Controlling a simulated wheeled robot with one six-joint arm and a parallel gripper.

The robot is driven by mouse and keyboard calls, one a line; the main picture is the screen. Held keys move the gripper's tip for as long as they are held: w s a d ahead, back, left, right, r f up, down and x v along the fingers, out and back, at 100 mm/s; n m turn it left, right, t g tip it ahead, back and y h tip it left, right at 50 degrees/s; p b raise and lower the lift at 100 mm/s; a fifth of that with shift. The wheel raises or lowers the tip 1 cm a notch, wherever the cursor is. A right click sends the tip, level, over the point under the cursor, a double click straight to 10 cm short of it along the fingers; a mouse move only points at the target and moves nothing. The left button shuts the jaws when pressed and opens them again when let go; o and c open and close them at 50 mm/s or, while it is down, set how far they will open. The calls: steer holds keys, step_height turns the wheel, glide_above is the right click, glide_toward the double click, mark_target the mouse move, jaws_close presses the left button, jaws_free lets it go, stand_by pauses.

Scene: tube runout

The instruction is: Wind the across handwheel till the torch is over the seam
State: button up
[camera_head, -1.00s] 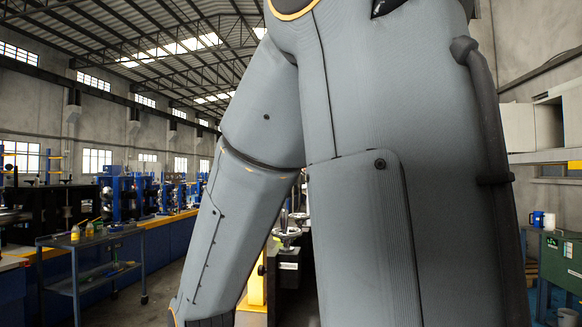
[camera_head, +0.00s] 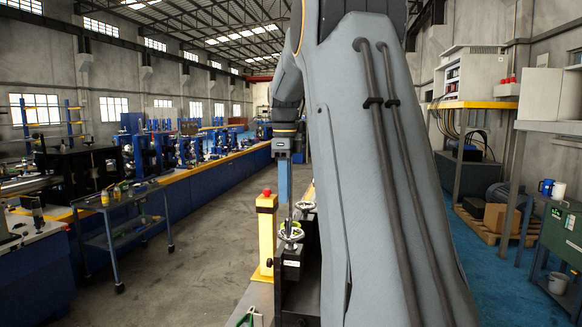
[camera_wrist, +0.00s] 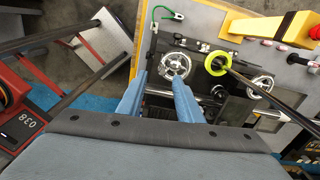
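Two silver handwheels show on the machine. In the wrist view one handwheel (camera_wrist: 175,66) lies just beyond my right fingertip, and the other handwheel (camera_wrist: 260,88) is farther right. In the head view they stand one behind the other, the nearer handwheel (camera_head: 291,232) and the farther handwheel (camera_head: 305,206). I cannot tell which is the across one. My gripper (camera_wrist: 160,80) has its blue fingers apart with nothing held between them. Its fingers also show in the head view (camera_head: 285,180), above the wheels. I cannot make out the torch or the seam.
A yellow-green ring (camera_wrist: 217,63) surrounds a dark rod beside the wheels. A yellow post (camera_head: 266,235) with a red top stands left of them. A grey trolley (camera_head: 125,225) stands at left. Floor between is clear. A green cabinet (camera_head: 565,240) is at right.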

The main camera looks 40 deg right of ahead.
steer(key=shift+m, duration=0.4)
steer(key=f, duration=0.2)
steer(key=f+b, duration=0.1)
steer(key=f, duration=0.2)
steer(key=d+f+b, duration=0.1)
steer(key=f, duration=0.2)
steer(key=shift+f, duration=0.15)
steer(key=shift+s, duration=0.1)
jaws_close()
